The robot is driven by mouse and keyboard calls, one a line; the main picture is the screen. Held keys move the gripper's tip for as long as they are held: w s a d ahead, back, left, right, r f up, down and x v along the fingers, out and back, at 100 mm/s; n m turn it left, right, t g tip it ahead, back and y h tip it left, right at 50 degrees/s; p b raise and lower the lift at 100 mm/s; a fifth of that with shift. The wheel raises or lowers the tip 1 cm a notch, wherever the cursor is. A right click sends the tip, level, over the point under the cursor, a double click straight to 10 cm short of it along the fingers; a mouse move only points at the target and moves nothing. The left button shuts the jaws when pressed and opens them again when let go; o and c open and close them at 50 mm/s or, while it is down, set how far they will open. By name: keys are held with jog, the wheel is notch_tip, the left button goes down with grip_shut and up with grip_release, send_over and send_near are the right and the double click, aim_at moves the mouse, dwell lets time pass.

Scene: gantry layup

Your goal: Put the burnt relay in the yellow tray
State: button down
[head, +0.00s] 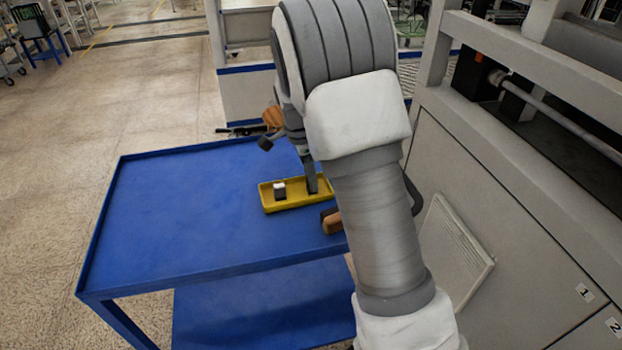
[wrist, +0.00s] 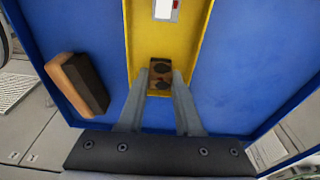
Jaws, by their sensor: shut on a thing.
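The yellow tray (head: 297,205) lies on the blue table, and it also shows in the wrist view (wrist: 139,33). The burnt relay (wrist: 160,76), a small brown block with dark scorched patches, is between my gripper's fingertips in the wrist view. My gripper (wrist: 160,73) is shut on it, over the near end of the tray and within its outline. In the head view my gripper (head: 313,188) points down into the right end of the tray; the relay is hidden there. I cannot tell whether the relay touches the tray floor.
A small pale-topped block (head: 280,190) stands in the tray's other end, also seen in the wrist view (wrist: 165,9). A wooden brush-like block (head: 331,221) lies beside the tray. The blue table (head: 180,205) is clear on its left. A grey machine cabinet (head: 520,210) stands at right.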

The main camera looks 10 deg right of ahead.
jog(key=c, duration=0.6)
grip_release()
notch_tip(320, 180, up, 11)
jog(key=a+p, duration=0.2)
jog(key=p, duration=0.1)
jog(key=s+d+r+n+t+y, duration=0.1)
jog(key=s+r+n, duration=0.3)
jog(key=s+r, duration=0.3)
jog(key=s+r+n+t, duration=0.2)
jog(key=s+n+t, duration=0.2)
jog(key=s+n, duration=0.9)
jog(key=s, duration=0.8)
jog(key=shift+s+a+n+t+y, duration=0.15)
jog(key=shift+s+n+t+y, duration=0.15)
jog(key=shift+y, duration=0.1)
